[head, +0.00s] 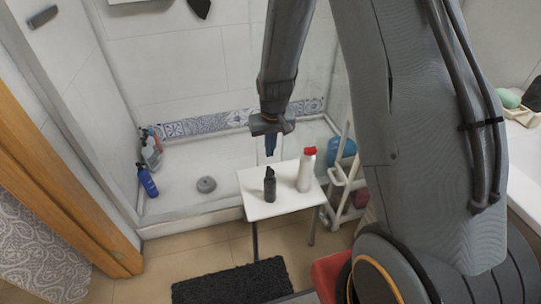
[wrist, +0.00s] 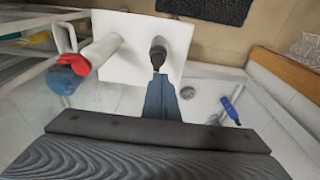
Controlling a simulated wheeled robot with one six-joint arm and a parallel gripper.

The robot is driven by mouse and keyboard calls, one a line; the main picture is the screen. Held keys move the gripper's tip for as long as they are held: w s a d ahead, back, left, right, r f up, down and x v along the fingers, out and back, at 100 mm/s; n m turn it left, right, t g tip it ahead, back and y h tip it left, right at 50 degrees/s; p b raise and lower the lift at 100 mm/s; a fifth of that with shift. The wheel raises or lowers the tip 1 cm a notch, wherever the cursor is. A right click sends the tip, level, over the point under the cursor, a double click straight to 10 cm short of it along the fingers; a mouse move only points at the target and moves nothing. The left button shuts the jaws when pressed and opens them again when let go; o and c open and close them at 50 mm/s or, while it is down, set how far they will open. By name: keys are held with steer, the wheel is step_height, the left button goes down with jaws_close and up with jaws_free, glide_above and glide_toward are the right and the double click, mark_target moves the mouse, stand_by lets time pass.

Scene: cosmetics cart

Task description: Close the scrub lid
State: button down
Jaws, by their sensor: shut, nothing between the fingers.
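A dark bottle (head: 270,190) stands upright on a small white table (head: 254,209); it also shows in the wrist view (wrist: 158,44). A white bottle with a red cap (head: 305,172) stands to its right. I cannot tell from labels which one is the scrub. The dark bottle's narrow top is too small to tell whether its lid is open. My gripper (head: 270,153) points down above the table's back part, apart from both bottles in the head view. Its blue fingers (wrist: 160,82) are together and empty; in the wrist view they overlap the dark bottle's top end.
A white shelf rack (head: 340,185) with a blue container stands right of the table. The shower tray (head: 185,205) behind holds a round drain and, at left, a blue bottle (head: 147,181) among others. A black mat (head: 232,283) lies in front.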

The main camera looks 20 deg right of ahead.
mark_target(269, 169)
step_height(269, 169, up, 4)
steer(key=s+r+t+p, duration=0.1)
steer(key=s+t+p, duration=0.1)
steer(key=s+t, duration=0.1)
steer(key=x, duration=0.4)
steer(key=p+x, duration=0.1)
steer(key=x, duration=0.9)
steer(key=shift+s+d+f, duration=0.15)
steer(key=shift+d+f, duration=0.1)
steer(key=shift+f, duration=0.05)
